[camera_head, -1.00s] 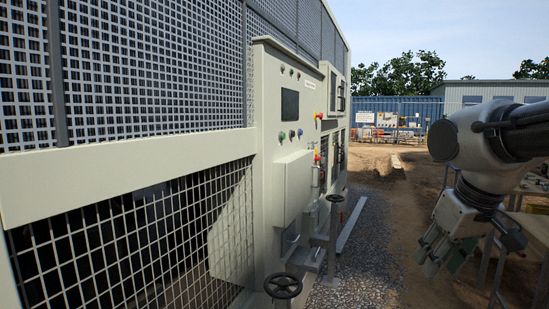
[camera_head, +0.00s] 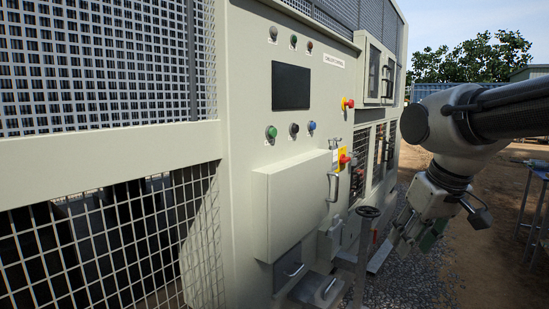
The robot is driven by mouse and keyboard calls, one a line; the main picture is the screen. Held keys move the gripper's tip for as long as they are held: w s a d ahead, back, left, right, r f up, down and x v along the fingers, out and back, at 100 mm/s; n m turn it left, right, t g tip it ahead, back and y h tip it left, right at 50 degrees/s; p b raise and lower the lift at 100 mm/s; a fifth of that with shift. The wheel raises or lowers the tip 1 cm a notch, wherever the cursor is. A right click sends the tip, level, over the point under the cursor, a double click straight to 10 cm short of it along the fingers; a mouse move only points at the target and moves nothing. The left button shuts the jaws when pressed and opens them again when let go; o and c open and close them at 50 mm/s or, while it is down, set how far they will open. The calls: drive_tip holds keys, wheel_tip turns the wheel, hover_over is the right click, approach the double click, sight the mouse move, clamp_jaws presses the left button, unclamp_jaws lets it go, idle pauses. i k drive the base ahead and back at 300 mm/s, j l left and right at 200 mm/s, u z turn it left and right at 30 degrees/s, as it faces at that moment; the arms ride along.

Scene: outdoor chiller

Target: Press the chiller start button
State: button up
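The chiller's control panel (camera_head: 240,95) stands upright at the middle of the view. I cannot read which one is the start button. A red emergency knob (camera_head: 347,103) is further right, and another red knob on a yellow plate (camera_head: 344,159) is below it. My gripper (camera_head: 405,245) hangs at the right, pointing down and apart from the panel. Its fingers are small and dark, so their opening is unclear.
A pale box (camera_head: 295,205) juts out below the buttons. A handwheel (camera_head: 368,212) on a post stands in front of the chiller's lower right. Mesh guards (camera_head: 90,65) cover the left.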

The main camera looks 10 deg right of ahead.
sight(273, 132)
drive_tip(key=i+l+u, duration=0.1)
drive_tip(key=l, duration=0.25)
drive_tip(key=i+l+u, duration=0.1)
drive_tip(key=i+l, duration=0.15)
drive_tip(key=l, duration=0.15)
drive_tip(key=i+l+u, duration=0.1)
drive_tip(key=l, duration=0.25)
drive_tip(key=i+l+u, duration=0.1)
drive_tip(key=l, duration=0.3)
drive_tip(key=i, duration=0.05)
